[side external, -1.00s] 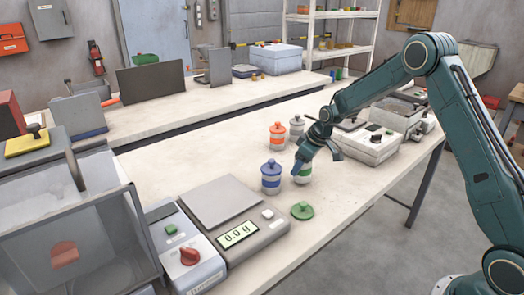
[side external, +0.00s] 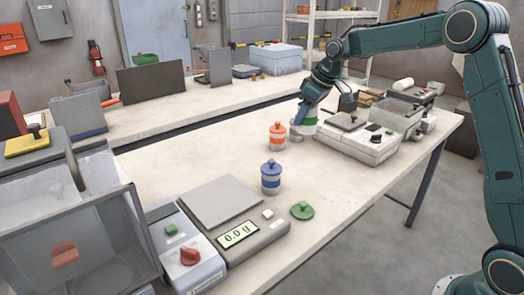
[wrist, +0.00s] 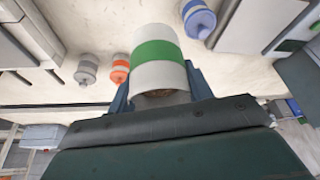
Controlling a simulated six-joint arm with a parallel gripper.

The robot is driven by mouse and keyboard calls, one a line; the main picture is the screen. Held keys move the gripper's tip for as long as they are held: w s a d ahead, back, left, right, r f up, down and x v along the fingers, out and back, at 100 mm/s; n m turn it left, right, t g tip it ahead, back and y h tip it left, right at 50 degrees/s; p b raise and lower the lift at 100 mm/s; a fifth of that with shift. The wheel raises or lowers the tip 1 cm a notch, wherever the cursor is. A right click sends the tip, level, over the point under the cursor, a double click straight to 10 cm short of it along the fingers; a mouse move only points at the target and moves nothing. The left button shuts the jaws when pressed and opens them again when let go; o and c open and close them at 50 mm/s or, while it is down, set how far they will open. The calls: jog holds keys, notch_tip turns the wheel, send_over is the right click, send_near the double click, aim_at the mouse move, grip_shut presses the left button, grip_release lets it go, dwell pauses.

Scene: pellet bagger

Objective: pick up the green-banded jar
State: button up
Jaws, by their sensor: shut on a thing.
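The green-banded jar (side external: 309,122) is white with a green band and is held off the bench, beyond the orange-banded jar (side external: 277,135). My gripper (side external: 304,114) is shut on it. In the wrist view the green-banded jar (wrist: 158,52) sits between the blue fingers, with its open, lidless end toward the camera and something brownish inside. A green knobbed lid (side external: 302,211) lies on the bench near the scale. The blue-banded jar (side external: 271,178) stands in front. The grey-banded jar (wrist: 87,68) shows in the wrist view and is mostly hidden in the side view.
A scale (side external: 238,233) reading 0.0 g stands at the front. A grey sealer-like machine (side external: 362,140) is close to the right of my gripper. The bench middle, left of the jars, is clear. A second bench (side external: 185,102) runs behind.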

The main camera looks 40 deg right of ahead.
jog(key=shift+r, duration=0.65)
